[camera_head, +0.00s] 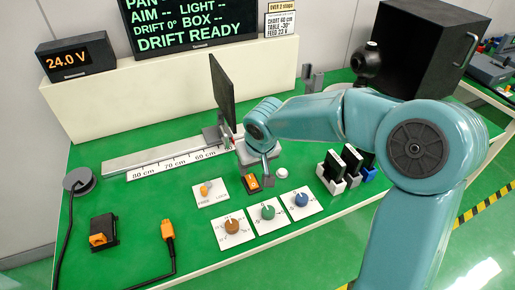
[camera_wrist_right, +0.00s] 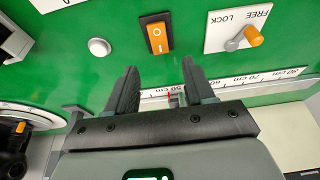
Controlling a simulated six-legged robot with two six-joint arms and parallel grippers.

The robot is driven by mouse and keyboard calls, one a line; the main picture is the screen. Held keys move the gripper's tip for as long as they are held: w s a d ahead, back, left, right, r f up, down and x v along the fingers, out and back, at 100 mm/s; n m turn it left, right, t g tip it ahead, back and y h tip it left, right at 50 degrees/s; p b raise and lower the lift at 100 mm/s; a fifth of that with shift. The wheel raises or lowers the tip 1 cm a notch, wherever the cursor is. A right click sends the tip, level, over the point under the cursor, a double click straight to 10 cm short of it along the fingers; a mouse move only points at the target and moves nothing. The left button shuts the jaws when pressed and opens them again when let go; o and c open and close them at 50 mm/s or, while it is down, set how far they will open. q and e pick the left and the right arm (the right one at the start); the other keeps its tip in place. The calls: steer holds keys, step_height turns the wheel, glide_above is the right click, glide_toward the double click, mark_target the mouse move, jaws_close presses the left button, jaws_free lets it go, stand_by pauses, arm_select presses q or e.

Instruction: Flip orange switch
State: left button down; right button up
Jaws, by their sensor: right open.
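The orange switch (camera_head: 252,183) is a rocker in a black frame on the green table, right of the FREE/LOCK plate. In the right wrist view the orange switch (camera_wrist_right: 156,36) shows its I and O marks, just beyond and between my fingertips. My right gripper (camera_head: 269,178) hangs beside the switch in the head view. In the right wrist view my right gripper (camera_wrist_right: 159,64) is open, with nothing between its fingers. I see no contact with the switch; the exact gap and which side is pressed cannot be told. My left gripper is not in view.
The FREE/LOCK plate (camera_head: 211,194) carries an orange lever. A white button (camera_head: 283,200) sits right of the switch. Brown (camera_head: 232,227), green (camera_head: 268,212) and blue (camera_head: 302,200) knobs stand in front. A ruler rail (camera_head: 165,160) runs behind. An orange-ended cable (camera_head: 168,231) lies front left.

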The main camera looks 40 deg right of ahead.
steer(key=v, duration=0.9)
steer(key=shift+r+p, duration=0.25)
steer(key=shift+p, duration=0.1)
steer(key=shift+s, duration=0.2)
